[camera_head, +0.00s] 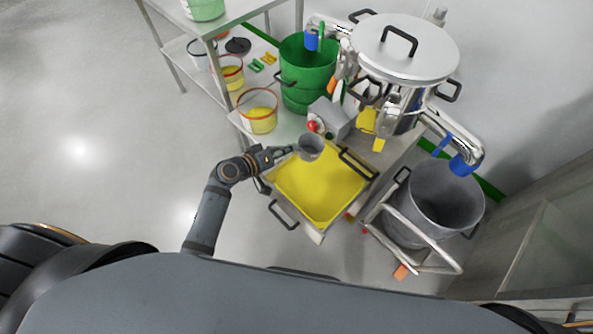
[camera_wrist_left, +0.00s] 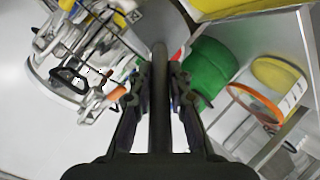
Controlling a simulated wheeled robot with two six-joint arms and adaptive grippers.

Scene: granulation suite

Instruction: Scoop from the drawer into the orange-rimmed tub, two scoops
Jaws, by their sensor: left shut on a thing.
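My left gripper (camera_head: 287,152) is shut on the dark handle of a grey scoop (camera_head: 310,147). The scoop's round cup is over the back left part of the open drawer (camera_head: 284,212), which holds a flat layer of yellow material (camera_head: 325,188). I cannot tell what is in the cup. The orange-rimmed tub (camera_head: 258,119), clear with yellow material inside, stands on the low shelf behind and left of the drawer. In the left wrist view the scoop handle (camera_wrist_left: 160,100) runs between the fingers, and the orange-rimmed tub (camera_wrist_left: 287,96) is at the right. My right gripper is out of view.
A similar tub with a reddish rim (camera_head: 231,66) stands behind the orange-rimmed one. A green bucket (camera_head: 306,70), a grey box with a red button (camera_head: 331,118) and a steel vessel (camera_head: 404,48) stand behind the drawer. A grey bin (camera_head: 440,195) is at the right. Floor at left is clear.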

